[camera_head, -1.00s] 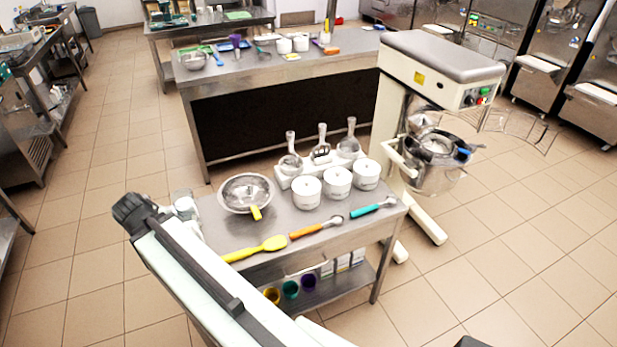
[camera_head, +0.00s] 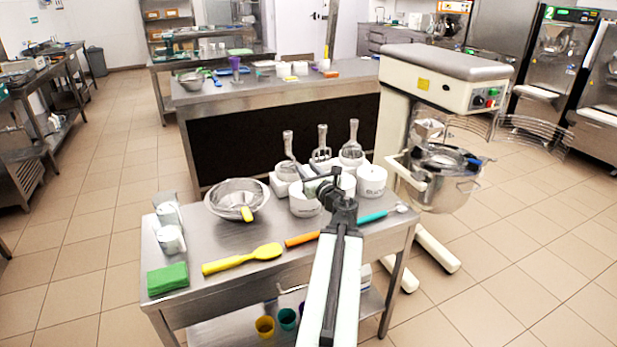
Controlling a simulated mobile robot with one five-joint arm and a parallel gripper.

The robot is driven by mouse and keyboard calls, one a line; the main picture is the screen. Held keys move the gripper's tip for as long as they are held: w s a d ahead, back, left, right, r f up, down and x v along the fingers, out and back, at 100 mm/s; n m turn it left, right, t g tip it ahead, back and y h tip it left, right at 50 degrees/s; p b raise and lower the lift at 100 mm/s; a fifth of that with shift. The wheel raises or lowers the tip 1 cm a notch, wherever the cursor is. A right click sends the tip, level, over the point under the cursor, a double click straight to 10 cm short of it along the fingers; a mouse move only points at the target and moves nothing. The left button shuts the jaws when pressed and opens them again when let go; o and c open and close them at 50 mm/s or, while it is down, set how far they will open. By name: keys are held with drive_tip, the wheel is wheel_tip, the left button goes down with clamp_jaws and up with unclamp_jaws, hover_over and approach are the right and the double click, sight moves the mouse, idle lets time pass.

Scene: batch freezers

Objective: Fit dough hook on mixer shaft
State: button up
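The mixer (camera_head: 440,85) stands right of the near steel table, with a grey-topped white head and a steel bowl (camera_head: 450,190) below it. The shaft under the head is hard to make out. Three metal attachments stand upright in a white rack behind the white tubs: a left one (camera_head: 288,145), a middle one with an open-framed lower part (camera_head: 322,142), and a right one with a rounded lower part (camera_head: 352,140). I cannot tell which is the dough hook. My gripper (camera_head: 322,183) is dark and small, in front of the rack and overlapping the tubs; its finger opening is unclear.
The near table (camera_head: 205,258) holds a colander (camera_head: 237,200), a yellow spatula (camera_head: 243,259), orange and teal utensils, a green cloth (camera_head: 167,279) and several white tubs (camera_head: 371,180). Tiled floor is free on the right.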

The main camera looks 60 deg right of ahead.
sight(289, 150)
drive_tip(key=shift+w+d, duration=0.1)
drive_tip(key=shift+w, duration=0.35)
drive_tip(key=x, duration=1.4)
drive_tip(key=shift+w, duration=0.15)
drive_tip(key=c, duration=0.7)
clamp_jaws()
wheel_tip(289, 150, up, 5)
drive_tip(key=p, duration=0.5)
drive_tip(key=shift+r, duration=0.1)
